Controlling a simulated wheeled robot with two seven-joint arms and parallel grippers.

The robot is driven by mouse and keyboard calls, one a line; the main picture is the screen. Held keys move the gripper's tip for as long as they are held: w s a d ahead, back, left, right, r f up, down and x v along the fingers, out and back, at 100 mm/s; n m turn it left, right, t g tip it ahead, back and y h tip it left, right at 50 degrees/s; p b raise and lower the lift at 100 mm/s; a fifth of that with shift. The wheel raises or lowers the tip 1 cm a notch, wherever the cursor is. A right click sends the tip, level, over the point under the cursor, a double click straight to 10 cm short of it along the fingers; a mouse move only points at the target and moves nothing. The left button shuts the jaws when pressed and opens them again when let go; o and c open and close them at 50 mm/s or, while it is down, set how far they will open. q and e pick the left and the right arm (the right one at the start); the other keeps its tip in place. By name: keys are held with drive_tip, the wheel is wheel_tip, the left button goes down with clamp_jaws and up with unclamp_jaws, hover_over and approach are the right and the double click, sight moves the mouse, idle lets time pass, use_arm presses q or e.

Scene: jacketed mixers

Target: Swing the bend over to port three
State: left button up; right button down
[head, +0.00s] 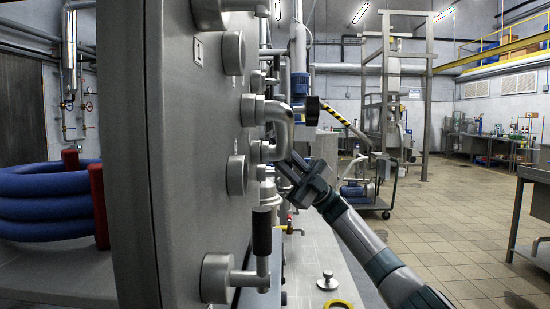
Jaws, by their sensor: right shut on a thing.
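The steel bend (282,120) is a U-shaped pipe on the edge-on grey panel (190,150). Its upper end meets a round port (249,110), and its lower end points back toward the panel near a stub (258,152). Whether the lower end is seated I cannot tell. My left gripper is out of view.
A black-handled fitting (262,232) sticks out low on the panel. Blue hoses (50,200) lie coiled at the left between red posts. A wheeled trolley (367,200) stands behind my right arm. The tiled floor at the right is clear up to a steel table (532,205).

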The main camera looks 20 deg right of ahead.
idle(0.3)
drive_tip(key=c, duration=1.6)
unclamp_jaws()
drive_tip(key=shift+w+a, duration=0.1)
drive_tip(key=shift+c, duration=0.2)
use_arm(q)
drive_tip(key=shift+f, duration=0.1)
